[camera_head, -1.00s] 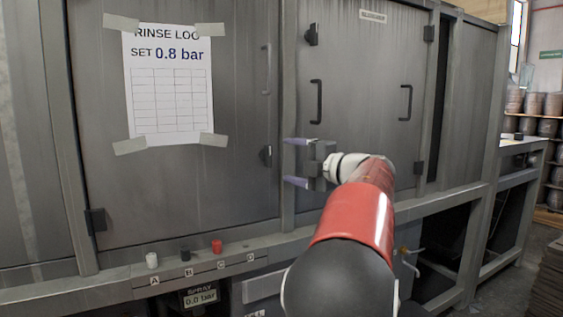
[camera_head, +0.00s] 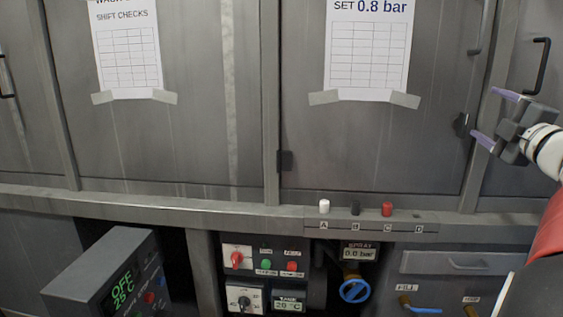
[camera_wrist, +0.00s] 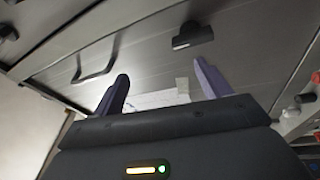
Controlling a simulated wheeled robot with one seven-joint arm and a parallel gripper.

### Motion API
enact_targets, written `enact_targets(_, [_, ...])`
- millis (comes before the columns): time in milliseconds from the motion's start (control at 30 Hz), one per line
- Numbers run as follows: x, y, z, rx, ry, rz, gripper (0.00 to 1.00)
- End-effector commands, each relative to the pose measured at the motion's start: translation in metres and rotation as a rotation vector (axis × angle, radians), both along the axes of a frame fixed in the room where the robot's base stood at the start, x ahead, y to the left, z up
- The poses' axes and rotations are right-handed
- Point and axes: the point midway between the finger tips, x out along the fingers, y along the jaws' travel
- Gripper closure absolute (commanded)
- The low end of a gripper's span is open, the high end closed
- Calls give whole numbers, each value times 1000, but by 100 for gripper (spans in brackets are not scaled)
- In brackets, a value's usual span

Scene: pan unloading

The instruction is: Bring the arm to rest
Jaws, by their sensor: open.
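My gripper (camera_head: 490,118) is at the right edge of the head view, raised in front of the grey cabinet doors. Its two purple fingers are spread apart with nothing between them. The wrist view shows the same open fingers (camera_wrist: 162,92), with a cabinet door and a dark handle beyond them. My red and white arm reaches in from the lower right of the head view.
Grey cabinet doors (camera_head: 220,120) carry two taped paper sheets, one reading "SET 0.8 bar" (camera_head: 366,50). Below is a ledge with white (camera_head: 324,206), black (camera_head: 355,208) and red (camera_head: 387,209) knobs. A control box reading "OFF 25°C" (camera_head: 105,280) juts out at lower left. A blue valve (camera_head: 354,290) sits under the ledge.

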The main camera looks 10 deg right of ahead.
Motion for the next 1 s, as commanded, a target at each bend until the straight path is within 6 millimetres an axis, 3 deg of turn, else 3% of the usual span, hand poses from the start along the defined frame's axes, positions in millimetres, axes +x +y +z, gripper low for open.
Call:
enact_targets(33, [1,17,10,91,-51,-41,24])
enact_targets(100, [-1,31,11,244,-96,-117,24])
enact_targets(233, [-9,65,-18,554,-80,-241,24])
enact_targets(467, [-52,164,-138,1039,220,-412,24])
enact_targets(700, [-131,271,-256,1287,660,-539,24])
enact_targets(833, [-175,311,-298,1337,858,-589,24])
enact_targets(1000, [-208,337,-323,1357,999,-627,24])
